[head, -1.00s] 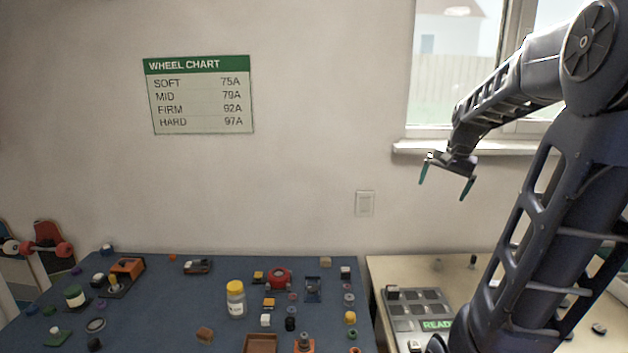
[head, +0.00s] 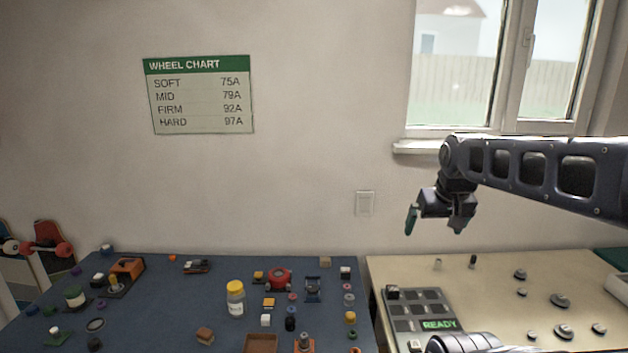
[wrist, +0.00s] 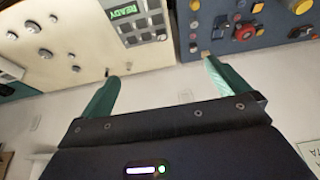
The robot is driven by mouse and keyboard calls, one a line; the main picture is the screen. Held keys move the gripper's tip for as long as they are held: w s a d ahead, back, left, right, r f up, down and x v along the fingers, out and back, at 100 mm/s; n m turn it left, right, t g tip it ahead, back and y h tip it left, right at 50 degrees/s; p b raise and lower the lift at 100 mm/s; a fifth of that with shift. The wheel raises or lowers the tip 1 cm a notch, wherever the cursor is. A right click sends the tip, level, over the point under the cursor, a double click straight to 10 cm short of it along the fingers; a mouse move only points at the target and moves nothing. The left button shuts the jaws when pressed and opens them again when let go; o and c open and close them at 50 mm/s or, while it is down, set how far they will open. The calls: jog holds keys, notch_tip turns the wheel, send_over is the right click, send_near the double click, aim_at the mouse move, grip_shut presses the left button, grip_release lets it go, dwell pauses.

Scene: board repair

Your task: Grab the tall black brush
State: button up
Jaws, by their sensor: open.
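My gripper (head: 436,221) is open and empty, in front of the wall below the window, above the back of the beige table in the head view. Its two green fingers spread apart in the wrist view (wrist: 160,75), with nothing between them. A small upright dark object (head: 473,261) stands near the back edge of the beige table, below and right of my gripper. It looks like the tall black brush, but it is too small to be sure. A small dark shape, probably the same object, shows in the wrist view (wrist: 107,72) beside the left finger.
The beige table (head: 480,290) carries a grey panel (head: 404,325) reading READY and several round grey parts. The blue bench (head: 140,320) at left is crowded with small parts and a yellow-capped bottle (head: 236,299). The window sill (head: 420,147) juts out above my gripper.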

jog(key=shift+c, duration=0.4)
jog(key=c, duration=1.2)
jog(key=shift+o, duration=0.2)
jog(key=shift+w, duration=0.1)
